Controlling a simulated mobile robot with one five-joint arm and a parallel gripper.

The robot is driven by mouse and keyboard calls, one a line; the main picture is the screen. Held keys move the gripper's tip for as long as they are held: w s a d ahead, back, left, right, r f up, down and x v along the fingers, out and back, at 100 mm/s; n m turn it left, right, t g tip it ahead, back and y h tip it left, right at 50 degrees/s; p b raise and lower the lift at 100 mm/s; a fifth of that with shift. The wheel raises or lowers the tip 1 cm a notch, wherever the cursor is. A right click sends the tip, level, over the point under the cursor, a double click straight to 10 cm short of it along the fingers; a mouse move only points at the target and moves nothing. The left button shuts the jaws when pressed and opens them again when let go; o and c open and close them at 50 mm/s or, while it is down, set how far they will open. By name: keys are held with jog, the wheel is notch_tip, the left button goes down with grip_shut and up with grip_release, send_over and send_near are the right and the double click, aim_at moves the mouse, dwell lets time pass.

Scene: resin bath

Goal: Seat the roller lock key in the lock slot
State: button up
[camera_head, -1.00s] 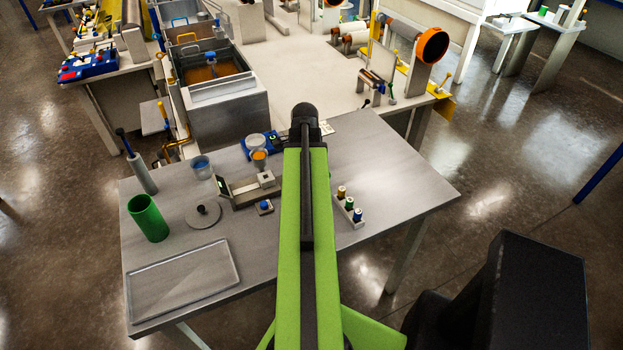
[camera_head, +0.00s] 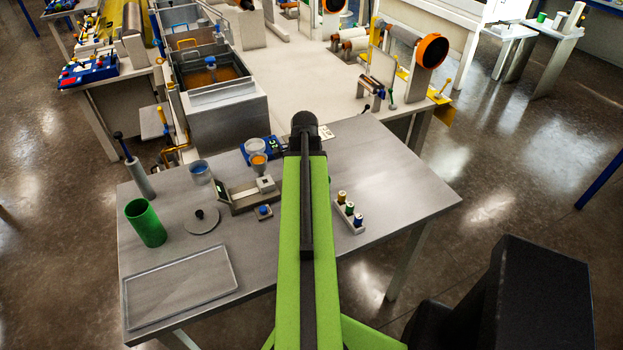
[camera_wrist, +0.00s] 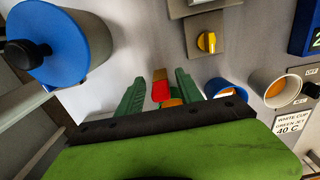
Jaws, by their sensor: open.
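My gripper (camera_wrist: 159,74) is open, its two green fingers apart in the wrist view. A small red block (camera_wrist: 160,91) with a brown top shows between the fingers; it may be the roller lock key. I cannot tell whether it touches either finger, and its lower part is hidden by the gripper. In the head view my green arm reaches away over the table and hides the gripper. I cannot pick out the lock slot for certain. A yellow knob (camera_wrist: 207,42) on a grey plate lies beyond the fingers, slightly right.
A large blue-faced cylinder (camera_wrist: 75,47) with a black knob stands close at left. A blue-rimmed cup (camera_wrist: 225,89), a white cup (camera_wrist: 275,88) and a printed label (camera_wrist: 290,127) are at right. The steel table (camera_head: 400,185) has bare room right of my arm.

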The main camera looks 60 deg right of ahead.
notch_tip(320, 180, up, 12)
jog(key=p, duration=1.2)
jog(key=shift+r, duration=0.15)
